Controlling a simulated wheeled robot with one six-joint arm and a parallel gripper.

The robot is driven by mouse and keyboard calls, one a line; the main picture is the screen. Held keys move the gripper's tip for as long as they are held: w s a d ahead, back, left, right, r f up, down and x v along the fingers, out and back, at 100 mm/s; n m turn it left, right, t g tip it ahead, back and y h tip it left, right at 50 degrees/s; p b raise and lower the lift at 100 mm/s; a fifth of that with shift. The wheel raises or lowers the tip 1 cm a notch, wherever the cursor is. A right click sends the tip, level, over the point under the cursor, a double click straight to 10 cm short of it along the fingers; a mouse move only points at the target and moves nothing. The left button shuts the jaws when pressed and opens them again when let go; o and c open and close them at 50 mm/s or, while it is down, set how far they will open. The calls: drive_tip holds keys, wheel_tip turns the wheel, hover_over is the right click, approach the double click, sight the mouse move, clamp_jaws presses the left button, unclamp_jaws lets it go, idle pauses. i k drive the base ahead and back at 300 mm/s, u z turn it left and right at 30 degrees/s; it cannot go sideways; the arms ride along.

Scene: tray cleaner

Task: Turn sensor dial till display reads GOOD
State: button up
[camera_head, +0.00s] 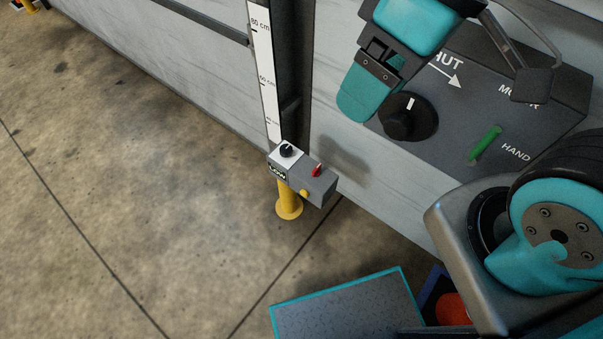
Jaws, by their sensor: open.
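The sensor box (314,184) is small and grey, on a short yellow post beside the wall. The sensor dial (287,150) is a black knob with a light pointer mark on the box's pale top left. The display (278,171) is a small dark panel on the front below the dial; its text looks like LOW but is tiny. My gripper (366,92) is at the upper right, above and right of the box, apart from the dial. One teal finger shows clearly; the jaws are open with nothing seen in them.
A red switch (317,171) and a yellow button (304,193) sit on the same box. A height scale (265,75) stands behind it. A wall panel (455,115) carries a large black knob (408,117) and green handle (485,144). Floor at left is clear.

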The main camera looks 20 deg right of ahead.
sight(285, 149)
drive_tip(key=k, duration=0.5)
drive_tip(key=u, duration=2.35)
drive_tip(key=i, duration=0.9)
drive_tip(key=z, duration=2.65)
